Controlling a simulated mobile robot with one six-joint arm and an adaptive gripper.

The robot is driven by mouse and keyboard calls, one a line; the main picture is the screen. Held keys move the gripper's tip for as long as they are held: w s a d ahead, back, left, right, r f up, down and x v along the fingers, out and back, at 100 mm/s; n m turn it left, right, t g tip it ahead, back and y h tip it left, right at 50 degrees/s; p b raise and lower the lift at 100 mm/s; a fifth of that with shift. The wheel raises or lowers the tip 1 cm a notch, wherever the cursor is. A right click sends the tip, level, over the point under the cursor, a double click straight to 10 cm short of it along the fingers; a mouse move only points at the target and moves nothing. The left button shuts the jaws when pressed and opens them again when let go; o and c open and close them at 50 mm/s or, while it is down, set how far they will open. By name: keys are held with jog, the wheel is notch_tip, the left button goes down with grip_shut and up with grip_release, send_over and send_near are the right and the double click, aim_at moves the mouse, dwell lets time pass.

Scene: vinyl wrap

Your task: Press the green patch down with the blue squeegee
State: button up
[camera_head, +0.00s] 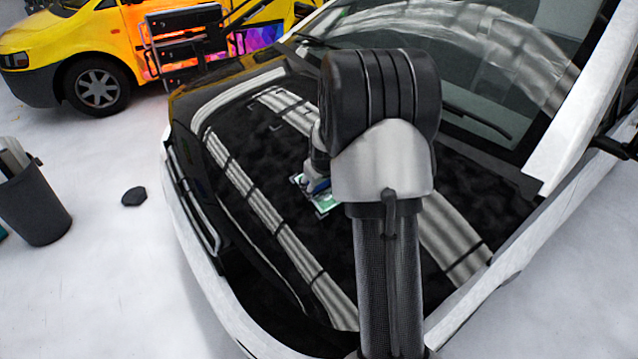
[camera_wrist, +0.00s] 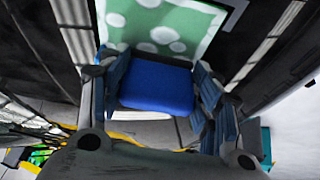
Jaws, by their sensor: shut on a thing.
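The green patch (camera_head: 326,202) lies on the dark hood of the white vehicle, partly hidden by my arm in the head view. In the wrist view the green patch (camera_wrist: 165,22) shows pale round spots and fills the top middle. The blue squeegee (camera_wrist: 157,88) sits between the fingers of my gripper (camera_wrist: 155,95), which is shut on it. The squeegee's far edge overlaps the near part of the patch in the wrist view; I cannot tell whether they touch. In the head view a bit of blue (camera_head: 318,186) shows at the patch beside my arm.
The glossy hood (camera_head: 265,150) has pale striped reflections around the patch. The windshield (camera_head: 470,60) rises behind it. A yellow van (camera_head: 60,50) stands at the back left. A dark bin (camera_head: 35,205) and a small dark object (camera_head: 134,196) are on the pale floor at left.

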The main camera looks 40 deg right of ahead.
aim_at(331, 203)
jog(key=shift+s+a+f+b, duration=0.15)
jog(key=shift+s+b, duration=0.4)
jog(key=shift+s, duration=0.55)
jog(key=shift+s+a+f+b, duration=0.1)
jog(key=shift+s+b, duration=0.65)
jog(key=shift+s, duration=0.35)
jog(key=shift+s, duration=0.15)
jog(key=shift+s+a+f+b, duration=0.1)
jog(key=shift+s+a+b, duration=0.05)
jog(key=shift+s+b, duration=0.8)
notch_tip(331, 203, up, 7)
jog(key=a+p, duration=0.1)
jog(key=p, duration=0.4)
jog(key=shift+s+a, duration=0.15)
jog(key=shift+a, duration=0.05)
